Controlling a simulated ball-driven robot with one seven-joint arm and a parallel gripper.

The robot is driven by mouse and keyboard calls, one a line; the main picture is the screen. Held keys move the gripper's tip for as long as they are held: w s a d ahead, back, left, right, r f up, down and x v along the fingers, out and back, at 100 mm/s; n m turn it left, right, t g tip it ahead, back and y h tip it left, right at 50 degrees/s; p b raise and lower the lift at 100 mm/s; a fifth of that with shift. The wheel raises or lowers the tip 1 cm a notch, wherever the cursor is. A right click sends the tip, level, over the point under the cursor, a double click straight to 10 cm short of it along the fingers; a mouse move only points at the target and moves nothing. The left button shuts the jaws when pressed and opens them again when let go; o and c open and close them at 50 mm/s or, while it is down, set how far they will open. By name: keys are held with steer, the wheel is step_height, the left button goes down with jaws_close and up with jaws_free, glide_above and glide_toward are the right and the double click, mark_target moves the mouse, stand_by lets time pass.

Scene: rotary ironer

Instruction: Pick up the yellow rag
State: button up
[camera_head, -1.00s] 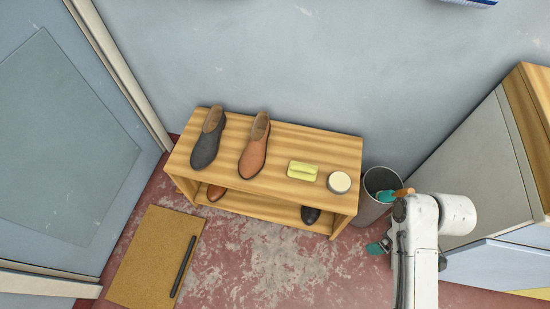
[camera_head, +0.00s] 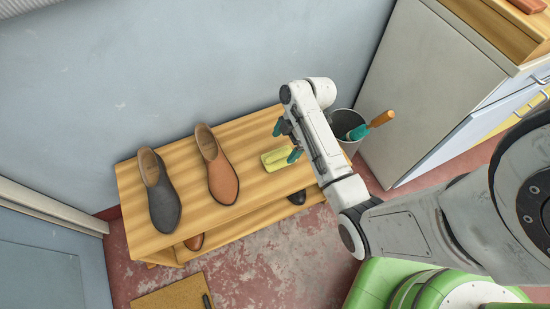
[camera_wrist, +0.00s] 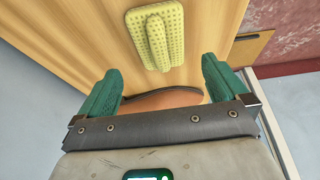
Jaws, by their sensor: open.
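The yellow rag (camera_head: 275,160) lies on the wooden shoe bench (camera_head: 255,128), to the right of the brown shoe. It is folded, with a raised ridge and a dimpled surface, and shows at the top of the wrist view (camera_wrist: 171,52). My gripper (camera_head: 287,141) is over the right part of the bench, close to the rag in the head view. In the wrist view my gripper (camera_wrist: 161,70) has its two teal fingers spread wide with nothing between them touching. The rag lies beyond the fingertips, roughly centred between them. The height gap is hard to judge.
A brown shoe (camera_head: 222,175) and a grey shoe (camera_head: 162,198) stand on the bench's left part. A grey bin (camera_head: 343,122) with an orange-handled tool (camera_head: 379,119) stands right of the bench, beside a cabinet (camera_head: 430,90). A wall runs behind.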

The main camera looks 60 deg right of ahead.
mark_target(280, 154)
steer(key=shift+b+x, duration=0.85)
steer(key=shift+x, duration=2.2)
steer(key=shift+s, duration=0.15)
steer(key=c, duration=1.1)
